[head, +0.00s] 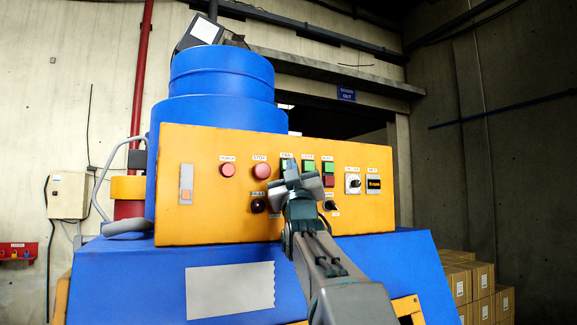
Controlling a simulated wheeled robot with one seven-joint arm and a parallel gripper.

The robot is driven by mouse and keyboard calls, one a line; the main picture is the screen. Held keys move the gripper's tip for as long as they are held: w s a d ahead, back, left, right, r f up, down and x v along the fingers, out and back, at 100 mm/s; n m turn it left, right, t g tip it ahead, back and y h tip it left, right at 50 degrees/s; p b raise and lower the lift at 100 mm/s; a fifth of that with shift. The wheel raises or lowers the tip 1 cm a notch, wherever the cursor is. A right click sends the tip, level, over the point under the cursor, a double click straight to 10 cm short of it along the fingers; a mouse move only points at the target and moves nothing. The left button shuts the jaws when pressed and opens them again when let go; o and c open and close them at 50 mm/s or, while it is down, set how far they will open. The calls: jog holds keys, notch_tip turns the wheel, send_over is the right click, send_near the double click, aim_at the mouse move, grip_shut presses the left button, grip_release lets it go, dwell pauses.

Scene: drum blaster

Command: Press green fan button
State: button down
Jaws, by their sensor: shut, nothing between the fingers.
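The yellow control panel (210,215) is on the blue drum blaster. A row of buttons runs along its upper part. A green button (285,163) shows just above my gripper, under a small label that seems to read FAN; its lower part is hidden. Another green button (309,166) is to its right, and a third green one (328,168) sits above a red one. My gripper (293,174) is shut and empty, in front of the panel, just below the first green button. I cannot tell whether it touches the panel.
Red round buttons labelled power (227,170) and stop (261,171) are left of the gripper. A dark knob (258,205) is below them. A selector switch (353,184) and a display (374,184) are at right. Cardboard boxes (470,283) stand at far right.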

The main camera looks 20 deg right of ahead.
jog(key=shift+f, duration=0.1)
dwell(0.3)
jog(key=shift+s+b, duration=0.8)
jog(key=shift+s, duration=0.05)
jog(key=s+b, duration=0.3)
jog(key=s, duration=0.2)
jog(key=shift+d, duration=0.1)
dwell(0.8)
